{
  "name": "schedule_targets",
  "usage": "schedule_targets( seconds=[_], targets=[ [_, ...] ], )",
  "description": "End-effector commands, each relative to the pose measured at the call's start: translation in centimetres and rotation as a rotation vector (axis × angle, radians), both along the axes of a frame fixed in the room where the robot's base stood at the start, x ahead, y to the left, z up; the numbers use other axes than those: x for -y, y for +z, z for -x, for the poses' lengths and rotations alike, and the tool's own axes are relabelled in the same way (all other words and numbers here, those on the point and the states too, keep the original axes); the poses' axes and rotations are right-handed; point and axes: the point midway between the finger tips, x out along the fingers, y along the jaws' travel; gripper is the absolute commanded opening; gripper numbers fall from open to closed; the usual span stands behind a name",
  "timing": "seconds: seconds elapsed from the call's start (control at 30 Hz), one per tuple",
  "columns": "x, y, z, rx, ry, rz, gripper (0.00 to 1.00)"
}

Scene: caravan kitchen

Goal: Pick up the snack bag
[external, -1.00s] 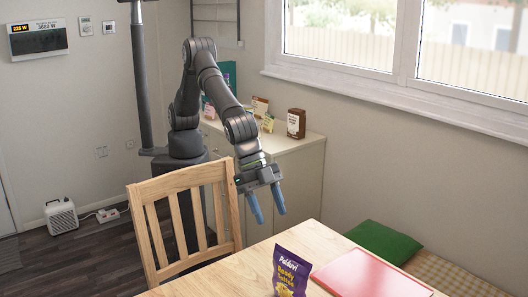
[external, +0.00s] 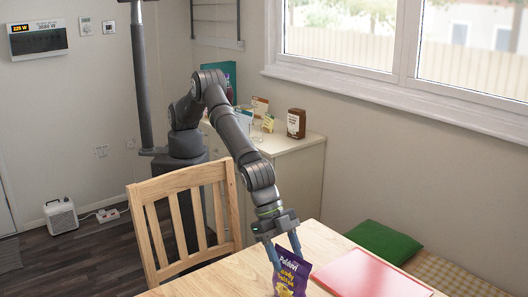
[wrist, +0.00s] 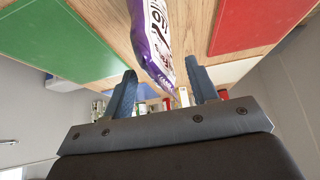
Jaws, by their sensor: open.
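The purple snack bag (external: 291,277) stands upright on the wooden table at the bottom of the external view. It also shows in the wrist view (wrist: 150,45), where its end reaches toward the space between my fingers. My gripper (external: 286,256) is open at the bag, with one blue finger on each side of its upper part in the external view. In the wrist view my gripper (wrist: 165,90) has its two blue fingers spread apart. I cannot tell whether either finger touches the bag.
A red board (external: 368,275) lies on the table (external: 230,278) right of the bag; it also shows in the wrist view (wrist: 255,22). A green flat item (wrist: 60,40) shows there too. A wooden chair (external: 185,225) stands left of the table. A green cushion (external: 383,242) lies beyond it.

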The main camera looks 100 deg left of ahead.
Motion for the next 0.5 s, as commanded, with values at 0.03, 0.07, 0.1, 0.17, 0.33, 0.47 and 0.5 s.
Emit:
schedule_targets(
  seconds=[0.03, 0.07, 0.1, 0.17, 0.33, 0.47, 0.5],
  targets=[
    [0.21, -0.67, -0.26, 0.0, 0.001, -0.001, 0.53],
    [0.33, -0.85, -0.38, 0.0, 0.0, 0.0, 0.53],
    [0.46, -1.11, -0.52, 0.0, 0.0, 0.0, 0.53],
    [0.58, -1.46, -0.65, 0.001, 0.001, -0.001, 0.53],
    [0.71, -1.61, -0.77, 0.001, 0.0, 0.001, 0.53],
    [0.7, -1.61, -0.75, 0.001, 0.0, 0.001, 0.53],
    [0.7, -1.61, -0.75, 0.0, 0.0, 0.0, 0.45]
  ],
)
